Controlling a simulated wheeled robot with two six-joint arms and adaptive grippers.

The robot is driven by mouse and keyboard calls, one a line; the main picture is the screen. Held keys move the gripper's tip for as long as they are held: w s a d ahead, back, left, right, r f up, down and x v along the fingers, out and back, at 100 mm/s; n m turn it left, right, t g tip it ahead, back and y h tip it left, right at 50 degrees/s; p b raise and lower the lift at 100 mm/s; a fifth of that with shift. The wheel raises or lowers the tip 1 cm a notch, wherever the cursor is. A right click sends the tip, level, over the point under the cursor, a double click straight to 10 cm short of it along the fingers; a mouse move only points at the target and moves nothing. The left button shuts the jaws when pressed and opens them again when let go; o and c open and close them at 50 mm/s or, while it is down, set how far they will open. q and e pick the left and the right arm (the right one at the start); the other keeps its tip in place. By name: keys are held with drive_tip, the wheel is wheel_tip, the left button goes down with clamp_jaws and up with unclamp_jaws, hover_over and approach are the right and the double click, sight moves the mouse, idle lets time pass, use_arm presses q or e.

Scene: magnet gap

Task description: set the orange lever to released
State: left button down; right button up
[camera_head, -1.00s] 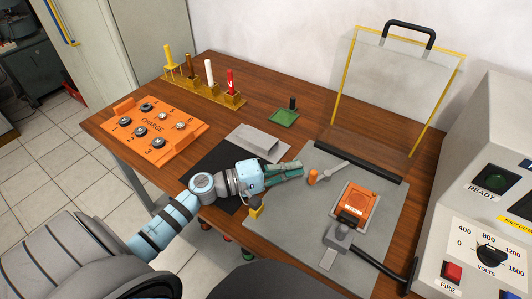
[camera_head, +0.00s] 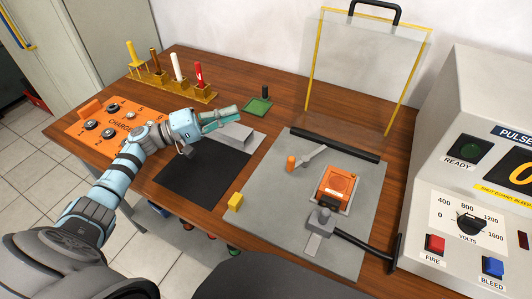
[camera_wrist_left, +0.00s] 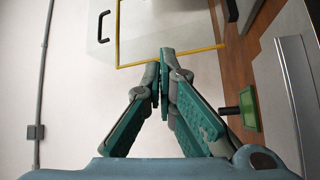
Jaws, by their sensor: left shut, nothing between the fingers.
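The orange lever (camera_head: 291,162) shows in the head view as an upright orange knob at the end of a flat grey bar (camera_head: 311,155), on the grey plate's upper left part. The bar points up and right from the knob. My left gripper (camera_head: 237,109) is shut and empty, up and left of the lever and clear of it, over the area by the grey block. In the left wrist view the teal fingers (camera_wrist_left: 165,62) meet at their tips, and the lever is not seen there. My right gripper is not in view.
A clear yellow-edged shield (camera_head: 365,70) stands behind. A control console (camera_head: 470,150) stands right. The black mat (camera_head: 200,180) is bare.

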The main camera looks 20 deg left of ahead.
use_arm(q)
drive_tip(key=f+g, duration=0.1)
drive_tip(key=s+f+g, duration=0.1)
drive_tip(key=f, duration=0.1)
drive_tip(key=s+f, duration=0.1)
drive_tip(key=shift+f+g+h, duration=0.2)
drive_tip(key=shift+g+h, duration=0.1)
drive_tip(key=shift+g, duration=0.1)
drive_tip(key=s+f+g, duration=0.1)
drive_tip(key=s+d+f+g+h, duration=0.1)
drive_tip(key=s, duration=0.1)
drive_tip(key=shift+s+m, duration=0.15)
drive_tip(key=shift+m, duration=0.15)
drive_tip(key=shift+d+r, duration=0.15)
drive_tip(key=shift+d, duration=0.25)
drive_tip(key=p+x, duration=0.1)
drive_tip(key=x, duration=0.7)
drive_tip(key=shift+w+d, duration=0.2)
drive_tip(key=shift+d, duration=0.1)
drive_tip(key=d+p, duration=0.2)
drive_tip(key=d, duration=0.1)
drive_tip(key=shift+s+d, duration=0.3)
drive_tip(key=shift+s, duration=0.1)
drive_tip(key=shift+s+d, duration=0.15)
drive_tip(key=shift+d, duration=0.2)
